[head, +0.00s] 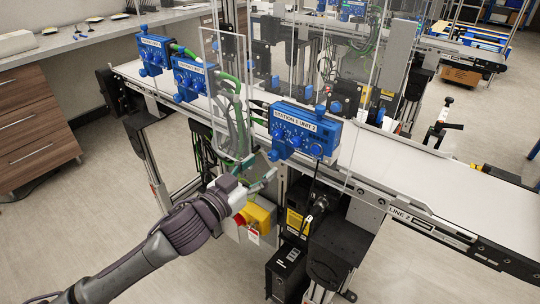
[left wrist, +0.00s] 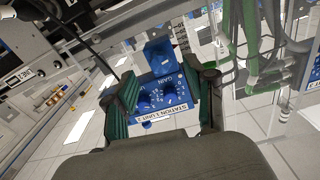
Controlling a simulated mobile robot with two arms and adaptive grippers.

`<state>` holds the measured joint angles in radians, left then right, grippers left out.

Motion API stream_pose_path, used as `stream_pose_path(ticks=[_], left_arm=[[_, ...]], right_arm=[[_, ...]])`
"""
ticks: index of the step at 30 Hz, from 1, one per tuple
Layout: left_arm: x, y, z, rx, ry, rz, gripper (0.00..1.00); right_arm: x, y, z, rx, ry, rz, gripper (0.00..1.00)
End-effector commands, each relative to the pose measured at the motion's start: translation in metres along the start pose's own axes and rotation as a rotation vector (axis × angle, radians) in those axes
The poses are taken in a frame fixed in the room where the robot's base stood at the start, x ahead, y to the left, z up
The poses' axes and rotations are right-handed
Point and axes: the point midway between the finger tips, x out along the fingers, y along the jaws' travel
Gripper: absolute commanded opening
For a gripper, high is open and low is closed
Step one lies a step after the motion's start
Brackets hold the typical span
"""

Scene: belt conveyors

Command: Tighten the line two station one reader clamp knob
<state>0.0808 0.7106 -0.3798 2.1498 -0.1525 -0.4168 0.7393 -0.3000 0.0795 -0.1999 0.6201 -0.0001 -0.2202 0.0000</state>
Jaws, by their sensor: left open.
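A blue reader box (head: 303,133) with a white station label is mounted at the near side of the conveyor. Round blue knobs (head: 316,149) are on its front, and another blue knob (head: 320,110) stands on top. My left gripper (head: 262,167) is open and empty, just below and left of the box, its fingers pointing toward it. In the left wrist view the box (left wrist: 160,83) shows between the two open fingers, with two dark blue dial knobs (left wrist: 145,101) and a blue block (left wrist: 158,54) beyond them. Which knob is the clamp knob I cannot tell. My right gripper is not in view.
Two more blue boxes (head: 154,53) (head: 192,76) stand farther left along the conveyor (head: 440,181), which bears a "LINE 2" label. Clear panels, a metal post and hanging green cables (head: 237,140) are close to the gripper. A yellow box with a red button (head: 258,217) is below.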

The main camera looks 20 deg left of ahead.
Motion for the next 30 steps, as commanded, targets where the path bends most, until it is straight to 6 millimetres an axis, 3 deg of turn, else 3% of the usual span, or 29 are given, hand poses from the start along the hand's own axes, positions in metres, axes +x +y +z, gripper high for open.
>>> stream_pose_path(ticks=[3, 9, 20, 30], left_arm=[[0.021, 0.000, -0.003, 0.000, 0.002, 0.000, 0.55], [0.041, 0.000, -0.001, -0.001, 0.000, 0.000, 0.55], [0.045, 0.000, 0.000, -0.001, 0.000, 0.001, 0.55], [0.045, 0.000, 0.000, 0.000, -0.001, 0.001, 0.00]], right_arm=[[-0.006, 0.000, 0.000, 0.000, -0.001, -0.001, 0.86], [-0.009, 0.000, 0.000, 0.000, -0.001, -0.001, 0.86], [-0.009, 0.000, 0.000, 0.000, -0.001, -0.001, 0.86], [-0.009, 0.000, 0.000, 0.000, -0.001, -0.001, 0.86]])
